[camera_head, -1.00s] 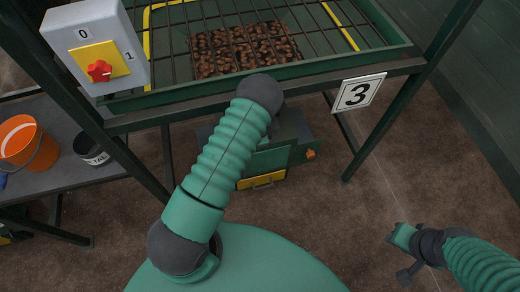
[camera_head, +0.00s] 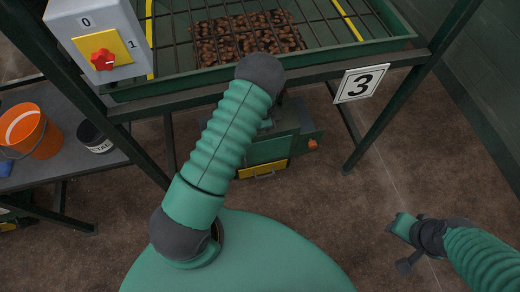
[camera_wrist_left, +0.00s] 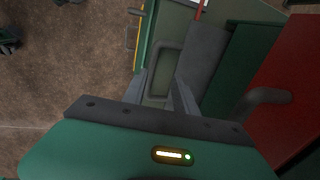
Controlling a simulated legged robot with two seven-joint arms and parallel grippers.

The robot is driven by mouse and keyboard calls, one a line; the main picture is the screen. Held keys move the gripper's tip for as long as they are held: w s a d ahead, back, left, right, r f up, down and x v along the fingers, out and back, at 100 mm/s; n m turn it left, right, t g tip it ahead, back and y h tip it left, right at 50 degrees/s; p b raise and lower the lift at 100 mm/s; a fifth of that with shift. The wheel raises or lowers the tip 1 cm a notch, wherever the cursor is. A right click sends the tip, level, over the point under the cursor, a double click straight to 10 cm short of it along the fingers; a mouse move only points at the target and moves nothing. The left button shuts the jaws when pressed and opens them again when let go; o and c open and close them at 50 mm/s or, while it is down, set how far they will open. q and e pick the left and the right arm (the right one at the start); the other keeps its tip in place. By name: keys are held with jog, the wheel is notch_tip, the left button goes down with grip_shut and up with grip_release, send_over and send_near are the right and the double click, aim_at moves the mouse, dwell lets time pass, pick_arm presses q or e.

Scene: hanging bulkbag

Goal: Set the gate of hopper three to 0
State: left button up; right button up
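A grey switch box (camera_head: 69,23) at the upper left has a yellow plate, a red knob (camera_head: 103,59) and marks 0 and 1. I cannot tell which mark the knob points to. Under the hopper sits a green unit (camera_head: 268,150) with a yellow part and an orange knob. My left arm reaches toward it and hides its own gripper. My right gripper (camera_head: 404,243) is low at right.
A grey side table (camera_head: 88,172) at left holds an orange bucket (camera_head: 30,131) and a dark can (camera_head: 95,138). Green frame legs (camera_head: 372,140) flank the hopper. The wrist view shows a red panel (camera_wrist_left: 292,85) and a dark lever (camera_wrist_left: 265,97) at right. The floor at right is open.

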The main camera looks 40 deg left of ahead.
pick_arm(q)
jog(key=s+d+r+p, duration=0.1)
jog(key=s+d, duration=0.8)
jog(key=s, duration=0.4)
jog(key=shift+s, duration=0.25)
jog(key=shift+a+r, duration=0.1)
